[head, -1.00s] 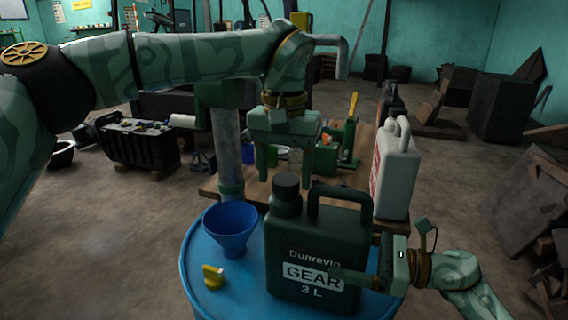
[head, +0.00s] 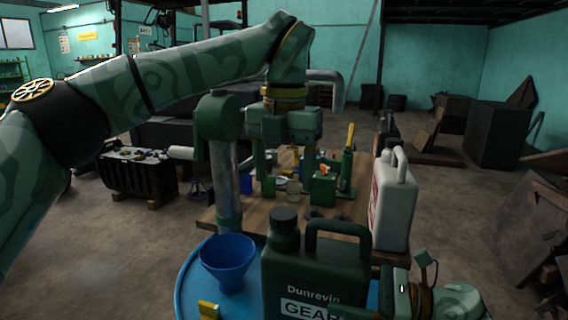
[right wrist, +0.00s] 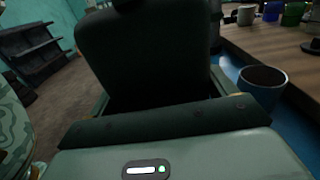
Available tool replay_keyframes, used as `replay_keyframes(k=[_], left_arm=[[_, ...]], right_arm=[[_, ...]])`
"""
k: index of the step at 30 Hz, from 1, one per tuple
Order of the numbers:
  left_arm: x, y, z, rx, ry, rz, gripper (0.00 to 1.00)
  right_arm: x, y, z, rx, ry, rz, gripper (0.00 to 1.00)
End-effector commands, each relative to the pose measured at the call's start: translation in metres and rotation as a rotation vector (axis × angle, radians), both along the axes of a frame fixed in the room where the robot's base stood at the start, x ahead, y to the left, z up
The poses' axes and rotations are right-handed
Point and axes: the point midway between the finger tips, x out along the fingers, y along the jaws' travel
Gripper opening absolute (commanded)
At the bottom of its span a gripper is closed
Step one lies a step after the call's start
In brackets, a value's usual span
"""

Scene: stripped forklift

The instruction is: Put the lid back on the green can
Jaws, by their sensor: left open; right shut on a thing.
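The green can (head: 315,275) is a dark green jug with a handle and a "Dunrevin GEAR" label, upright on the blue drum (head: 190,268). The dark round lid (head: 284,218) sits on its neck and looks level; I cannot tell whether it is tight. My left gripper (head: 284,175) is open and empty, pointing down above the lid, with a gap between. My right gripper (head: 370,306) is shut on the can's right side, partly cut off by the lower edge. In the right wrist view the can (right wrist: 145,55) fills the middle.
A blue funnel (head: 228,262) and a yellow piece (head: 208,309) are on the drum, left of the can. Behind is a wooden bench (head: 345,226) with a white jug (head: 393,205), a green bottle jack (head: 346,168) and small cups.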

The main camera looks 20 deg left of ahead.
Motion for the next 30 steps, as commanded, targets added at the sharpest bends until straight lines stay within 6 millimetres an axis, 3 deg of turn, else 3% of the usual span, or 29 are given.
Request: replay_keyframes(k=[3, 6, 12, 25, 30], left_arm=[[-0.001, -0.001, 0.004, -0.013, 0.004, 0.349, 0.67], [-0.002, -0.002, 0.007, -0.020, 0.008, 0.587, 0.67], [-0.003, -0.002, 0.010, -0.025, 0.013, 0.849, 0.67], [-0.003, -0.002, 0.009, -0.026, 0.013, 0.887, 0.67], [-0.003, -0.002, -0.008, -0.023, 0.015, 0.884, 0.67]], right_arm=[[-0.002, 0.001, -0.001, 0.001, 0.004, 0.005, 0.20], [-0.002, 0.001, -0.001, 0.002, 0.004, 0.006, 0.20], [-0.002, 0.001, -0.001, 0.002, 0.005, 0.006, 0.20], [-0.002, 0.001, -0.002, 0.002, 0.006, 0.006, 0.20], [-0.002, 0.001, -0.002, 0.002, 0.006, 0.006, 0.20]])
